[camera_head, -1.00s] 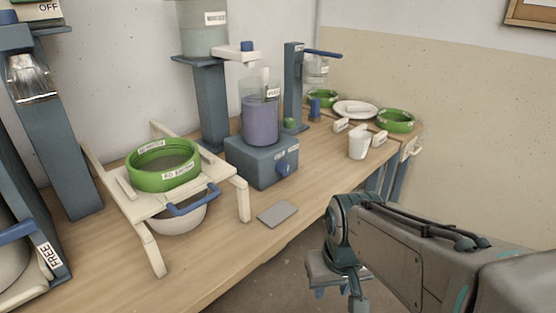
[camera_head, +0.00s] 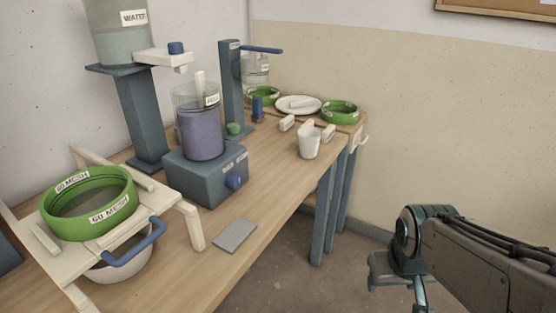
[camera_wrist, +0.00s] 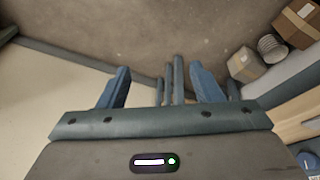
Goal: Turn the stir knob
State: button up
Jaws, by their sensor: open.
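The stir knob (camera_head: 235,181) is a small blue knob on the front face of a blue-grey box (camera_head: 205,178) on the wooden bench. A clear jar (camera_head: 200,130) of purple liquid stands on that box. My gripper (camera_head: 398,290) hangs at the lower right in the head view, off the bench and well apart from the knob. The wrist view shows its two blue fingers (camera_wrist: 161,88) spread with nothing between them. The knob cannot be made out in the wrist view.
A green 60-mesh sieve (camera_head: 88,205) sits on a white stand at left. A grey flat plate (camera_head: 234,236) lies near the bench's front edge. A white cup (camera_head: 309,144) stands farther back. Cardboard boxes (camera_wrist: 247,65) lie at right in the wrist view. Floor before the bench is clear.

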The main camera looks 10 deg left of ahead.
jog(key=w+a+n+t+b, duration=0.1)
jog(key=w+a+n+t, duration=0.15)
jog(key=w, duration=0.35)
jog(key=w+a+n+t, duration=0.1)
jog(key=w+n+t, duration=0.2)
jog(key=w, duration=0.2)
jog(key=n+y+b, duration=0.3)
jog(key=n+y, duration=1)
jog(key=n, duration=0.2)
send_near(239, 183)
jog(key=shift+t, duration=0.35)
jog(key=b+x, duration=0.1)
jog(key=x, duration=0.8)
jog(key=shift+s+a+f+b, duration=0.15)
jog(key=shift+a+f+b, duration=0.1)
jog(key=shift+b, duration=0.15)
jog(key=shift+c, duration=0.3)
jog(key=shift+m, duration=0.25)
jog(key=c, duration=0.9)
